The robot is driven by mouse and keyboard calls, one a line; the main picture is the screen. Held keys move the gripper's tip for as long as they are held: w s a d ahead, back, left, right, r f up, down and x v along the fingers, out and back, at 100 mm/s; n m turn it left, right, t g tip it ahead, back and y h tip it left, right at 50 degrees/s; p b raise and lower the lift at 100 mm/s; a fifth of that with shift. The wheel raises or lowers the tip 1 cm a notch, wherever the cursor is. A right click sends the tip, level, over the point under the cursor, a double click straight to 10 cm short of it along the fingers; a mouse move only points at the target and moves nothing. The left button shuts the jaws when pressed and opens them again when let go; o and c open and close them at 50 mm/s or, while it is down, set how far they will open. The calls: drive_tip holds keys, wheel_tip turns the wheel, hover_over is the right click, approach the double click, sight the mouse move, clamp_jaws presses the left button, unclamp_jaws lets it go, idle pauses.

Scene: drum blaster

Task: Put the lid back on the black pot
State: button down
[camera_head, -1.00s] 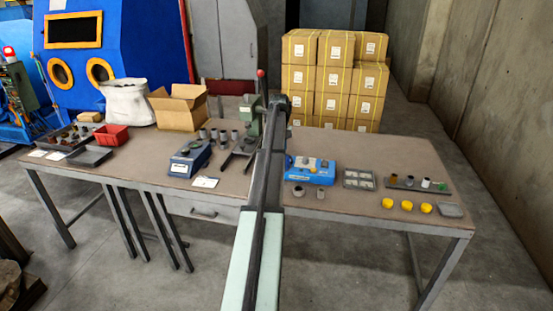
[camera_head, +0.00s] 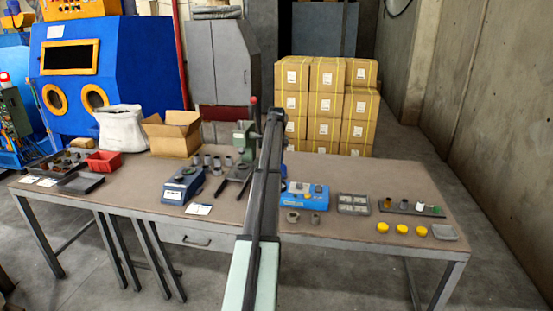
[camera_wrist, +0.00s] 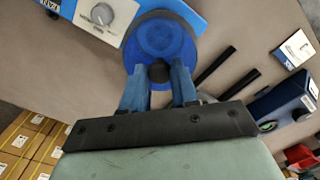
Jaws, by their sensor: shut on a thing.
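My gripper (camera_wrist: 157,80) is shut on the dark knob (camera_wrist: 158,72) of a round blue disc, which looks like the lid (camera_wrist: 160,40). The disc lies beyond the fingertips in the wrist view and overlaps the edge of the blue-and-white machine there. I cannot tell how high it is above the table. In the head view my arm hides the gripper and most of the disc. I cannot pick out a black pot with certainty in either view.
On the table (camera_head: 330,235) stand the blue machine (camera_head: 305,194), a green press (camera_head: 244,145), a blue scale (camera_head: 182,184) and several grey cups. At the right are a tray of small containers (camera_head: 410,208) and yellow caps (camera_head: 402,229). Stacked cartons (camera_head: 325,100) stand behind.

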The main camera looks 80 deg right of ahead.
drive_tip(key=shift+f, duration=2.45)
drive_tip(key=shift+f, duration=0.15)
idle(0.3)
drive_tip(key=c, duration=0.8)
unclamp_jaws()
drive_tip(key=shift+o, duration=0.3)
drive_tip(key=o, duration=0.4)
drive_tip(key=shift+o, duration=0.2)
drive_tip(key=shift+r, duration=3.55)
